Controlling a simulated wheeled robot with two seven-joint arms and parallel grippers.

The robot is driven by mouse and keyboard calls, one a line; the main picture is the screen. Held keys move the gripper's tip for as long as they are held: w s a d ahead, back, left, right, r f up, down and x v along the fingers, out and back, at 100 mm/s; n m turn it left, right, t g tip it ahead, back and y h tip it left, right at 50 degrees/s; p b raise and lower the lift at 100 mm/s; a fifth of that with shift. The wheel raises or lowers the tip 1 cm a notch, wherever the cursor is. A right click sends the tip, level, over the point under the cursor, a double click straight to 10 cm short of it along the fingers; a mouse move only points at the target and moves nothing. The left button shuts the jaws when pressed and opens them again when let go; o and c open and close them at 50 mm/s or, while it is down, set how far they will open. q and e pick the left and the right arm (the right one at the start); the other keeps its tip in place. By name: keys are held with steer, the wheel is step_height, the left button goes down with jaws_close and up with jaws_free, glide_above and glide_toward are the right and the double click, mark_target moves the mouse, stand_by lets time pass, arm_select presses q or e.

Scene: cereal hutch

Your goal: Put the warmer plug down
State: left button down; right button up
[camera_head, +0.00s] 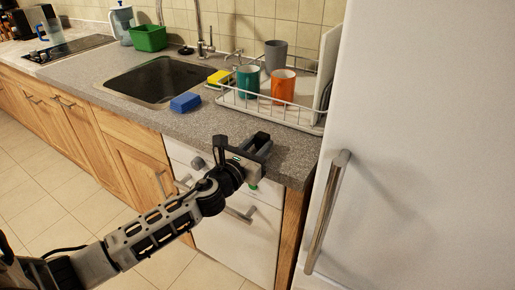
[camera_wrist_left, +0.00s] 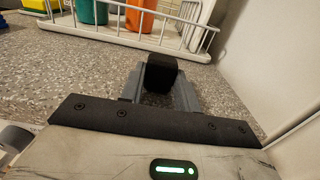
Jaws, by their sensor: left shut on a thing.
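My left gripper (camera_head: 258,149) reaches in from the left, at the front edge of the grey countertop (camera_head: 190,128) near its right end. It is shut. In the left wrist view, a small black block (camera_wrist_left: 162,72), likely the warmer plug, sits between the fingertips of the left gripper (camera_wrist_left: 160,90). Grey speckled countertop shows around and beyond it. I cannot tell whether the block touches the counter. In the head view the fingers mostly hide it. My right gripper is not in view.
A white wire dish rack (camera_head: 270,108) with teal (camera_head: 248,80), orange (camera_head: 284,86) and grey cups stands behind the gripper. A blue sponge (camera_head: 185,102) and the sink (camera_head: 158,80) lie to the left. The white fridge (camera_head: 430,140) bounds the right. Counter left of the gripper is clear.

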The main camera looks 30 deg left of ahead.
arm_select(q)
steer(key=c, duration=1)
jaws_free()
steer(key=shift+f, duration=0.1)
